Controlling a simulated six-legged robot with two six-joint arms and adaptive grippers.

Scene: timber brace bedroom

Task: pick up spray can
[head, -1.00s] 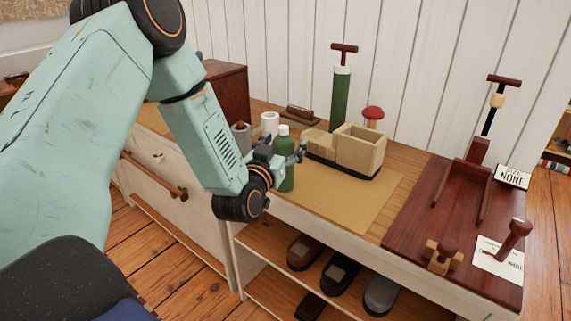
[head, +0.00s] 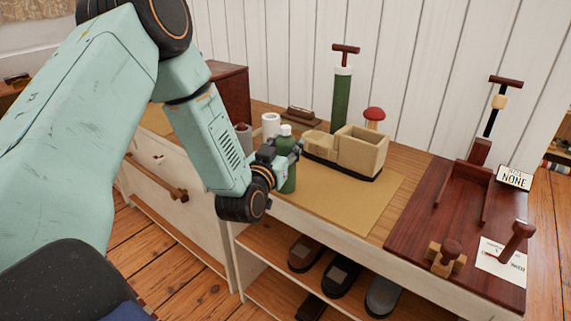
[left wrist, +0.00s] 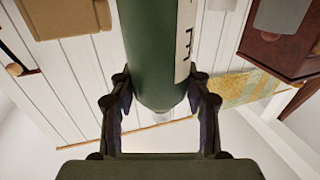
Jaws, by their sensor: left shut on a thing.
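The spray can (head: 288,180) is a dark green cylinder with a white cap, upright over the front left of the tan mat on the cabinet top. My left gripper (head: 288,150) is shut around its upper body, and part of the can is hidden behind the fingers. In the left wrist view the green can (left wrist: 158,50) with a white label strip stands between the two fingers of the gripper (left wrist: 160,100). I cannot tell whether the can's base touches the mat. My right gripper is not in view.
A tan wooden caddy (head: 362,153) stands right of the can. A white cup-like cylinder (head: 270,124) is behind it to the left. A green pump (head: 341,102) and a red-topped knob (head: 374,114) stand behind. Shoes (head: 341,277) sit on the shelf below. The mat's front right (head: 355,205) is clear.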

